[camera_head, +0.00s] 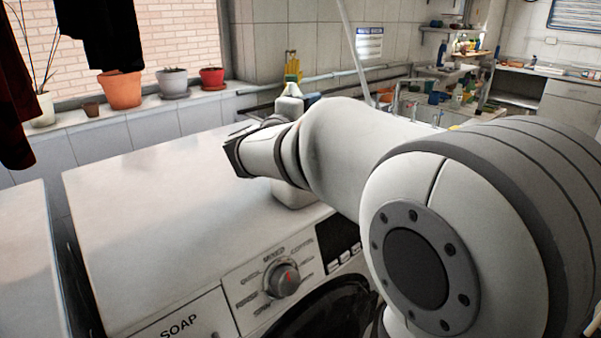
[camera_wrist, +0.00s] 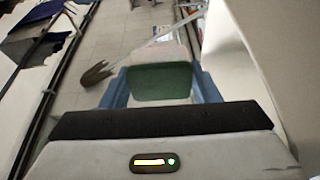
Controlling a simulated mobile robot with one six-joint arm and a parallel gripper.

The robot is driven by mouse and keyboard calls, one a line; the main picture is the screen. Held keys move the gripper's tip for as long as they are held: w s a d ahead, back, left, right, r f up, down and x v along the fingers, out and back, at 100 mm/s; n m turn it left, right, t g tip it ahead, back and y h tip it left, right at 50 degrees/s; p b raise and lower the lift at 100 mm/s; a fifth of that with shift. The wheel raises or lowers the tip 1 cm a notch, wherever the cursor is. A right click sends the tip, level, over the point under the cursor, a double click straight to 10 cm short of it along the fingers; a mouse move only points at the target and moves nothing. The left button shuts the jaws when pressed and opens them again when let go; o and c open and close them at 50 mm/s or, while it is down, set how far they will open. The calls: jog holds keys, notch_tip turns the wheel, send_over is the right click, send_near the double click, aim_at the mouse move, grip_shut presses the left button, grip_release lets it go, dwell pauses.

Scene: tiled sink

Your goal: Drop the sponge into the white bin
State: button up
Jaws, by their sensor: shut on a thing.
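The sponge (camera_wrist: 160,84) shows in the wrist view as a green block with a pale part beyond it. My gripper (camera_wrist: 160,70) has its blue-grey fingers on the left and right sides of the sponge and is shut on it. The sponge is held off any surface, with tiled floor beyond. In the head view my arm reaches over the washing machine (camera_head: 150,205), and its links hide the fingers and the sponge. I cannot make out the white bin in either view.
A detergent-like bottle (camera_head: 291,103) stands behind my arm, partly hidden. In the wrist view a mop-like thing (camera_wrist: 98,73) lies left of the sponge, and a pale surface (camera_wrist: 245,75) rises close on the right. The washing machine's left top is clear.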

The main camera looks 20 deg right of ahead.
jog(key=shift+f, duration=0.1)
jog(key=o, duration=1.1)
notch_tip(320, 180, up, 10)
jog(key=shift+p, duration=0.6)
jog(key=shift+s, duration=0.2)
